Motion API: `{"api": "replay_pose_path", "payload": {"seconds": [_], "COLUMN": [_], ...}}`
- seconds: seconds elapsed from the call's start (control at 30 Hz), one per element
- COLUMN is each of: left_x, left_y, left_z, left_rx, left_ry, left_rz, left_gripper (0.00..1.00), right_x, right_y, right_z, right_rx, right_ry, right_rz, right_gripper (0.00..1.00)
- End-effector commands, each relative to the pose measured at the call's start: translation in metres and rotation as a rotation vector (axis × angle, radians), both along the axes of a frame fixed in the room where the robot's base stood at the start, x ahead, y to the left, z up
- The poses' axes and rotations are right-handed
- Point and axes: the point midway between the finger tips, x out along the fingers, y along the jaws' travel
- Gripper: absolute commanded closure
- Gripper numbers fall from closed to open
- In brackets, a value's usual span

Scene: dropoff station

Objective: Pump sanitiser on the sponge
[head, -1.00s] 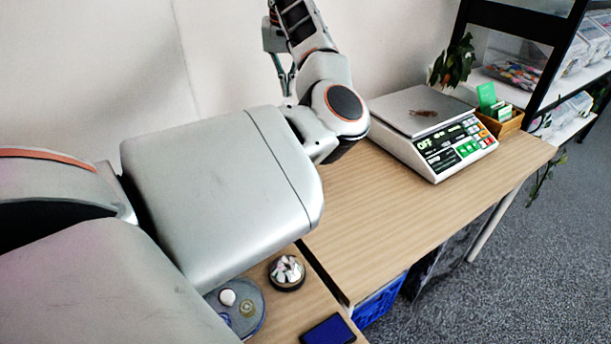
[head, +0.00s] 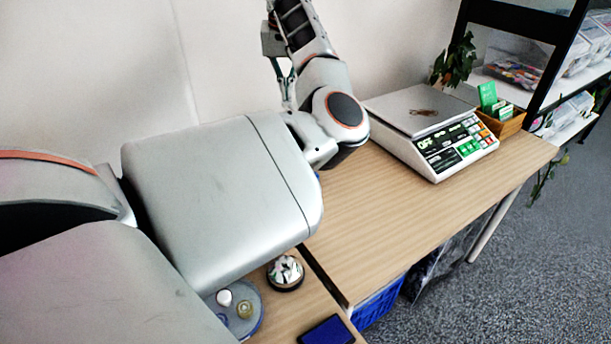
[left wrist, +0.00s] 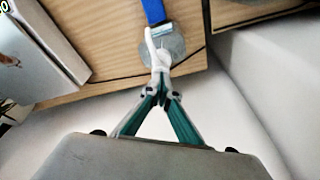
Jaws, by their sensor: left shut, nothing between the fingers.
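In the left wrist view my left gripper (left wrist: 163,88) has its green fingers shut and empty. Its tips are at the white pump head (left wrist: 161,58) of the sanitiser bottle, overlapping it in the picture; I cannot tell whether they touch. A round grey-clear shape (left wrist: 174,48), probably the bottle, shows below the pump head. A blue thing, likely the sponge (left wrist: 154,10), lies just beyond the nozzle. In the head view the left gripper (head: 286,88) points down at the back, its tips hidden by my arm. The bottle is hidden there. My right gripper is not in view.
A scale (head: 430,130) stands on the table (head: 400,220), with a wooden card box (head: 503,124) behind it. A bell (head: 285,272), a round dish (head: 257,318) and a dark blue pad (head: 327,331) lie in front. The table's middle is clear.

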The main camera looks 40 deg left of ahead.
Motion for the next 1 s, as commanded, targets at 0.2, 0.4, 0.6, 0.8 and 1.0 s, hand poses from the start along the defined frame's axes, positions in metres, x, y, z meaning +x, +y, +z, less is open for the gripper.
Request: {"api": "replay_pose_path", "payload": {"seconds": [0.2,0.4,0.6,0.8,1.0], "left_x": [0.000,0.000,0.000,0.000,0.000], "left_y": [0.000,0.000,0.000,0.000,0.000], "left_z": [-0.009,-0.016,-0.023,-0.028,-0.029], "left_rx": [0.000,0.000,-0.001,-0.001,-0.001], "left_ry": [0.001,0.003,0.004,0.004,0.006], "left_rz": [0.000,-0.001,-0.001,-0.001,0.000], "left_gripper": [1.00,1.00,1.00,1.00,1.00], "right_x": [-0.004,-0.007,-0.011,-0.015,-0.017], "right_y": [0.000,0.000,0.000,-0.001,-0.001], "right_z": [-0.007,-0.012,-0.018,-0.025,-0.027], "right_rx": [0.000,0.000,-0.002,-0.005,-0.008], "right_ry": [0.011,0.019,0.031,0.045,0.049], "right_rz": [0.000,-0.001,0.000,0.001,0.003], "right_gripper": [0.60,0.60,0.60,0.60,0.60]}}
